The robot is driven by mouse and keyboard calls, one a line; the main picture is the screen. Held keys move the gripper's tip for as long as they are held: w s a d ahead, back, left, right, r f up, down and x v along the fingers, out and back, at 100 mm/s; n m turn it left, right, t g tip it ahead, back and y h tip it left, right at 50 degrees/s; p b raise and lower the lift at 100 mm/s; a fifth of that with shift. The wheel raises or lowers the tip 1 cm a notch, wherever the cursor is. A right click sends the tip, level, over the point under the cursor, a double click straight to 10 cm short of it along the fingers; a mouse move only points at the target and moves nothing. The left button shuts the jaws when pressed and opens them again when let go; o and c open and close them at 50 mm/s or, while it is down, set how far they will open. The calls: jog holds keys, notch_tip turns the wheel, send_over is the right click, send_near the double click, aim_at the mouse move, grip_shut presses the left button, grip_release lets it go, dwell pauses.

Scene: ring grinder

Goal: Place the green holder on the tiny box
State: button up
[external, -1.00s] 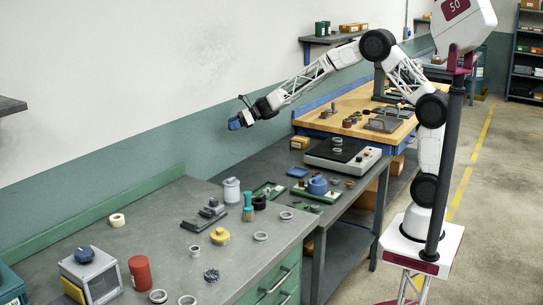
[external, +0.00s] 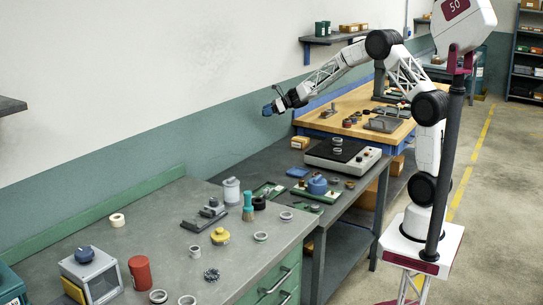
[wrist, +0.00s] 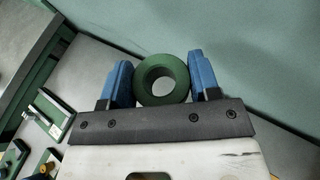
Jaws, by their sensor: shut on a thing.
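My gripper (external: 268,109) is high above the grey middle bench, near the wall, in the external view. Its blue fingers are shut on the green holder (wrist: 161,60), a thick round ring with a central hole. The holder sits between the two fingers in the wrist view; it cannot be made out in the external view. A small tan box (external: 300,142), which may be the tiny box, stands at the back of the grey bench, below and right of my gripper. It is not in the wrist view.
A flat grey machine with a black top (external: 342,153) stands right of the tan box. A blue tray (external: 297,172) and a green board with a blue round part (external: 317,185) lie nearer. The green-edged bench (external: 150,245) holds several rings and parts. The air around my gripper is clear.

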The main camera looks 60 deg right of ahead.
jog(key=s+d+m+t+h, duration=0.1)
jog(key=s+d, duration=0.3)
jog(key=d, duration=0.8)
jog(key=s+d+m, duration=0.1)
jog(key=s+d, duration=0.2)
jog(key=d, duration=0.8)
send_over(300, 139)
notch_tip(300, 139, down, 8)
jog(key=shift+w+d+f, duration=0.1)
jog(key=shift+w+f, duration=0.05)
jog(key=shift+f, duration=0.1)
jog(key=shift+f, duration=3.15)
jog(key=shift+f, duration=0.1)
jog(key=shift+f, duration=1.75)
jog(key=shift+f, duration=0.1)
